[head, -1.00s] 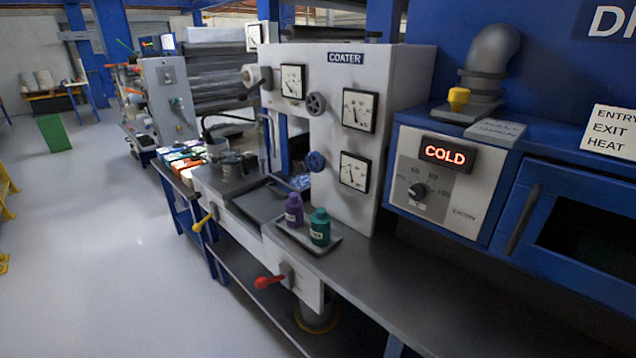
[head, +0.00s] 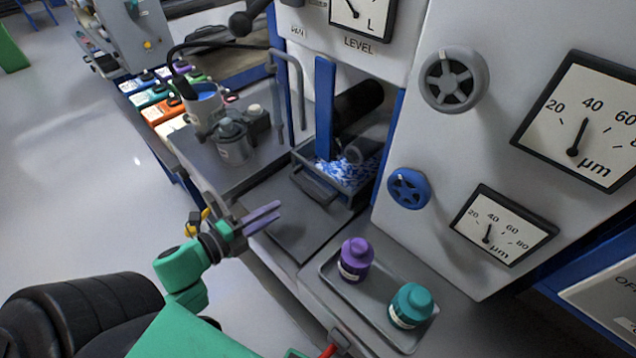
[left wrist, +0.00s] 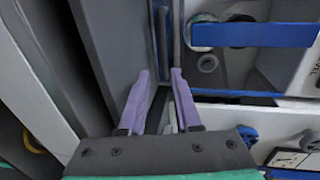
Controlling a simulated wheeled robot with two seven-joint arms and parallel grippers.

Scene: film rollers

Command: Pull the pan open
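The pan (head: 301,172) is a dark tray with blue and white contents, sitting in the coater's opening beneath a dark roller (head: 357,103). Its dark handle (head: 314,187) faces the dark bench plate. My left gripper (head: 279,211) has two purple fingers pointing right, over the near edge of the plate, short of the handle and apart from it. In the left wrist view its fingers (left wrist: 161,74) stand apart with nothing held between them. I cannot clearly make out the pan in that view. My right gripper is not in view.
A small tray (head: 332,268) holds a purple bottle (head: 356,258) and a teal bottle (head: 410,305) to the right. A metal pot (head: 233,143) stands left of the pan. A blue handwheel (head: 409,188) projects from the coater. The dark plate (head: 300,222) before the pan is clear.

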